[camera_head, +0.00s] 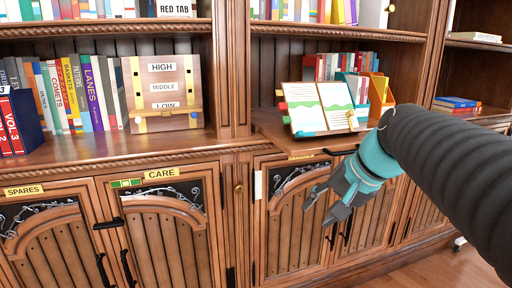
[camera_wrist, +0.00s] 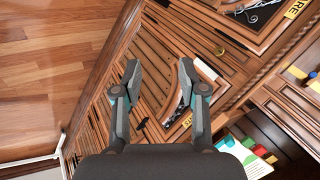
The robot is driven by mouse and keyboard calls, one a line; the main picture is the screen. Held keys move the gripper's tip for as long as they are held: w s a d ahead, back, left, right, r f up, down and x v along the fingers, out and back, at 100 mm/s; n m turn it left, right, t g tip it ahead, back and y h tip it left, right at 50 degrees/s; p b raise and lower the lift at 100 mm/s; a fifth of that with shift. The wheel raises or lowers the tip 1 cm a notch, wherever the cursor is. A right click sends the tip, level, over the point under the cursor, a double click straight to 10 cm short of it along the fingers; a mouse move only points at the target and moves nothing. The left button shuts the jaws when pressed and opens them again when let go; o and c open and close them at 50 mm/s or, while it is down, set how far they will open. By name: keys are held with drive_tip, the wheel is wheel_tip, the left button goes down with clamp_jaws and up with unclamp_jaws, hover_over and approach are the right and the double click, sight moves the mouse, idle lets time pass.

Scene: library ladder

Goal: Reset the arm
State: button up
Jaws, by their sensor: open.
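My gripper (camera_head: 327,204) is on the end of my dark arm, which comes in from the right in the head view. It is in front of the lower cabinet doors, below the shelf with the open book. In the wrist view my gripper (camera_wrist: 159,78) has its two fingers spread apart with nothing between them. The wooden cabinet doors (camera_wrist: 150,65) lie beyond the fingers. From these views I cannot tell whether the fingers touch the doors.
An open book (camera_head: 322,106) stands on the pulled-out shelf above my gripper. A HIGH/MIDDLE/LOW board (camera_head: 162,84) stands on the left shelf near a row of books. Black door handles (camera_head: 104,270) stick out below. Bare wooden floor (camera_wrist: 50,45) shows in the wrist view.

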drive_tip(key=s+d+f+n+h, duration=0.2)
drive_tip(key=s+f+n+h, duration=0.2)
drive_tip(key=s+f, duration=0.9)
drive_tip(key=shift+s+d+f+n+t, duration=0.3)
drive_tip(key=shift+s+f+n, duration=0.1)
drive_tip(key=shift+s+n, duration=0.65)
